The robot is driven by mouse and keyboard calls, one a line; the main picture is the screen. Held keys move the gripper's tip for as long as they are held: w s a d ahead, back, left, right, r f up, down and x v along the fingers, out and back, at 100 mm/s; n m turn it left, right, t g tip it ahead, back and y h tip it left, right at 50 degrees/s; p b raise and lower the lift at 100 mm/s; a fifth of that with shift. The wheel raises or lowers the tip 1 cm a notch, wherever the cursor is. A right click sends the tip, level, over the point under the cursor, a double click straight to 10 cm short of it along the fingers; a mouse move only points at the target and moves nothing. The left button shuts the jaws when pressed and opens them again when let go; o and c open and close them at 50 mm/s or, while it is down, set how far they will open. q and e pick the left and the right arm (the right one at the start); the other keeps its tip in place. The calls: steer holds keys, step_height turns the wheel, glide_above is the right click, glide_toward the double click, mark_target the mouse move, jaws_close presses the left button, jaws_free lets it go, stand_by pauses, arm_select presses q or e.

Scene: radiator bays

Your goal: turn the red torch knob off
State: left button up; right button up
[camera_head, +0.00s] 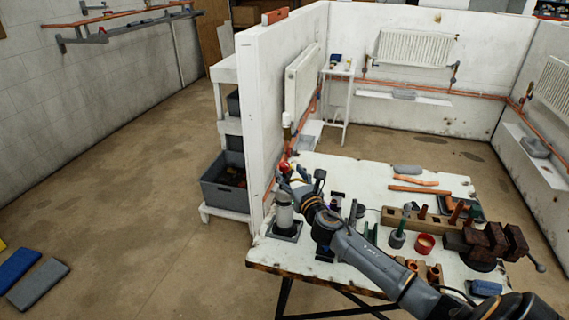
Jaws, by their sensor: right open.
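A grey torch canister (284,214) stands upright in a dark square base at the left edge of the workbench. A small red part, which looks like the torch knob (284,166), shows just above it. My right arm reaches across the bench from the lower right. My right gripper (289,178) is open at the top of the torch, close to the red knob. The gripper hides most of the torch head, and I cannot tell whether a finger touches the knob. My left gripper is not in view.
The white workbench (350,172) holds a wooden block with copper fittings (420,222), a red tin (424,244), a dark vise (488,243) and a blue item (485,288). A white partition wall (262,110) rises close behind the torch. A grey crate (226,186) sits on shelves to the left.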

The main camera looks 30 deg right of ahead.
mark_target(286, 169)
steer(key=x, duration=0.5)
steer(key=shift+s+a, duration=0.1)
jaws_close()
